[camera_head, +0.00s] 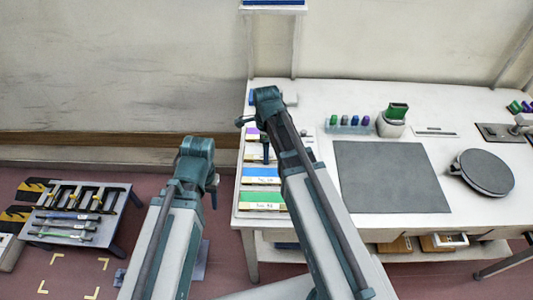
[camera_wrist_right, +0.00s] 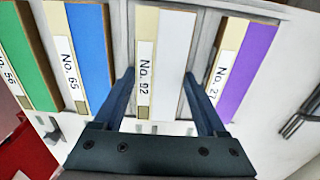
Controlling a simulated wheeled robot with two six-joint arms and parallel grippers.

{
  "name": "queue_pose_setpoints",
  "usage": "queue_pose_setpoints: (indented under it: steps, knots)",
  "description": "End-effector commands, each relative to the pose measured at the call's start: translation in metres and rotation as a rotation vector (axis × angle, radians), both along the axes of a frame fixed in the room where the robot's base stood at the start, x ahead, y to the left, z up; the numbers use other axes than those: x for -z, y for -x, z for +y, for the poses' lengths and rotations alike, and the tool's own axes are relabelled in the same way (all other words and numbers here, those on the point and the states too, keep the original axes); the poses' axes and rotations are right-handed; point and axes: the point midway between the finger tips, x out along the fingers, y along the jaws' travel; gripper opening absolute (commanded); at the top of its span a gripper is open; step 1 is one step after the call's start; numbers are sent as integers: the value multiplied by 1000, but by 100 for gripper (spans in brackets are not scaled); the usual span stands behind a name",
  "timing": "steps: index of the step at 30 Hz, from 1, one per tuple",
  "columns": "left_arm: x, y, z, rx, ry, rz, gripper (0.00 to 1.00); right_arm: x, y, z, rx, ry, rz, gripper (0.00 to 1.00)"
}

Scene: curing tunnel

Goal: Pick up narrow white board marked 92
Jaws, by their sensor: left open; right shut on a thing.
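The narrow white board marked No. 92 (camera_wrist_right: 174,62) stands in a row of coloured boards in the right wrist view, its label and pale edge facing me. My right gripper (camera_wrist_right: 158,74) has one finger on each side of this board and is shut on it. In the head view the right gripper (camera_head: 265,150) points down over the row at the table's left end, and the arm hides part of the row. My left gripper (camera_head: 213,196) points down left of the table, apart from the boards. It is open, its fingers small and partly hidden by the arm.
Blue No. 65 (camera_wrist_right: 90,55) and green No. 56 (camera_wrist_right: 28,50) boards lie left of it, a purple board (camera_wrist_right: 246,72) right. The white table (camera_head: 310,222) also carries a dark mat (camera_head: 390,178) and a round plate (camera_head: 487,172). A tool rack (camera_head: 118,205) stands far left.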

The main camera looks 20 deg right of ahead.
Motion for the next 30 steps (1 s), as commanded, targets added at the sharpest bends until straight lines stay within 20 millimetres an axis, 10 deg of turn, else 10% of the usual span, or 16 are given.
queue_pose_setpoints:
  steps: [30]
  knots:
    - [-100, 0, 0, 1, 0, 0, 50, -100, 0, 0, 0, 0, 0, 18]
